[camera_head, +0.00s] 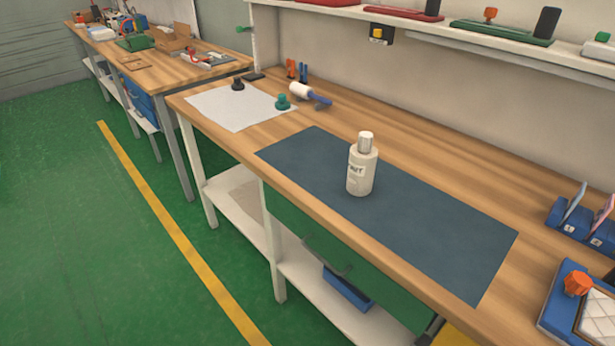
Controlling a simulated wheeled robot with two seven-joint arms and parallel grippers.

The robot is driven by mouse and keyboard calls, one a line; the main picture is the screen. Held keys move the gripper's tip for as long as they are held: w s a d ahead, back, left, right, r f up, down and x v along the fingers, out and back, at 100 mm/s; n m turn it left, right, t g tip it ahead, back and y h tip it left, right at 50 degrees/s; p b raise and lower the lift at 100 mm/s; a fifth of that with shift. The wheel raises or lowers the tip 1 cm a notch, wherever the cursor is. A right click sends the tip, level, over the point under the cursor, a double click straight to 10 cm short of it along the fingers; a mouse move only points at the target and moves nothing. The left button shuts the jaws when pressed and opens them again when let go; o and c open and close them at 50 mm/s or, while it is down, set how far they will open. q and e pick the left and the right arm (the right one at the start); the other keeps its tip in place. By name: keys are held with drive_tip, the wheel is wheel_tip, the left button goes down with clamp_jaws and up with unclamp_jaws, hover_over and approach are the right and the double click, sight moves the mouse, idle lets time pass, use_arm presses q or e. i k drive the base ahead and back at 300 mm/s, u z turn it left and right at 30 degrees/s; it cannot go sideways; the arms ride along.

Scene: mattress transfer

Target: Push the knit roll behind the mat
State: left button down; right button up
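A dark blue rectangular mat (430,225) lies flat on the wooden workbench. A cream bottle (361,172) with a silver cap and dark lettering stands upright on the mat, near its middle. A small white roll (301,90) with a dark blue part at its right end lies beyond the mat's far left end, near the wall. It is the only roll-like thing I see; I cannot tell whether it is knit. Neither of my grippers is in view.
A white sheet (232,112) with a black knob (238,84) and a green knob (283,101) lies left of the mat. Blue holders (570,220) and a blue tray (556,312) stand at the right. Bare wood (420,150) lies behind the mat, below a wall shelf (400,24).

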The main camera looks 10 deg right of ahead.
sight(361, 167)
drive_tip(key=u, duration=0.05)
drive_tip(key=i, duration=0.35)
drive_tip(key=z, duration=1.2)
